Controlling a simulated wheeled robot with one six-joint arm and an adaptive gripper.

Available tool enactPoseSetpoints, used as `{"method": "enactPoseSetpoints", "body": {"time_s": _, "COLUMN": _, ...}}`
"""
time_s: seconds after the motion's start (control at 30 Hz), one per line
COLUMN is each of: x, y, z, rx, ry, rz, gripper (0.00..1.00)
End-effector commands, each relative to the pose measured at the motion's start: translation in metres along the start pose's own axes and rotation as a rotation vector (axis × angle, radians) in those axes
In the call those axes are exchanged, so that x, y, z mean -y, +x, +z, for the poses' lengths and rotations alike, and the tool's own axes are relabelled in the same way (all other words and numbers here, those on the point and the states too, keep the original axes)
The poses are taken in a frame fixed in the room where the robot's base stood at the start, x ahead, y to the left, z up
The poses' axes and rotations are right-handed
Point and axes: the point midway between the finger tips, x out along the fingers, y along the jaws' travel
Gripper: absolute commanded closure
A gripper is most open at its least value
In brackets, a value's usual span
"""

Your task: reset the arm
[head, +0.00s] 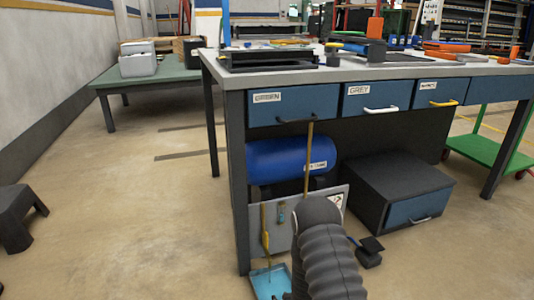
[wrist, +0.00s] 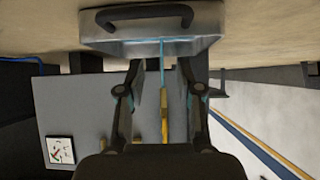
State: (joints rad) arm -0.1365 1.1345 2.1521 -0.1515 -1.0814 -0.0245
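My gripper (wrist: 165,75) shows in the wrist view with its two dark fingers spread apart. A thin yellow handle (wrist: 164,115) with a slim teal rod stands in the gap between them, with space on both sides; I cannot tell its depth. In the head view my black ribbed arm (head: 328,255) reaches low before the workbench, and my gripper cannot be made out there. A yellow stick (head: 265,228) stands in front of the grey panel (head: 329,196), above a blue tray (head: 262,286) on the floor.
The workbench (head: 232,170) has labelled drawers (head: 378,97). Under it are a blue cylinder (head: 280,160) and a dark cabinet (head: 395,178). A dark stool (head: 16,212) stands left; the floor between is clear.

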Motion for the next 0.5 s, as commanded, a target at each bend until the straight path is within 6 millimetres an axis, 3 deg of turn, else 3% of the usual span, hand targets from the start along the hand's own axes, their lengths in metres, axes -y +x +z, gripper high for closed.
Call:
{"method": "enactPoseSetpoints", "body": {"time_s": 0.1, "x": -0.003, "y": -0.014, "z": 0.018, "rx": 0.181, "ry": 0.008, "rz": 0.011, "gripper": 0.65}}
{"method": "enactPoseSetpoints", "body": {"time_s": 0.2, "x": -0.007, "y": -0.035, "z": 0.022, "rx": 0.321, "ry": 0.016, "rz": 0.022, "gripper": 0.65}}
{"method": "enactPoseSetpoints", "body": {"time_s": 0.33, "x": -0.013, "y": -0.072, "z": 0.011, "rx": 0.481, "ry": 0.032, "rz": 0.041, "gripper": 0.65}}
{"method": "enactPoseSetpoints", "body": {"time_s": 0.5, "x": -0.02, "y": -0.13, "z": -0.016, "rx": 0.648, "ry": 0.059, "rz": 0.064, "gripper": 0.65}}
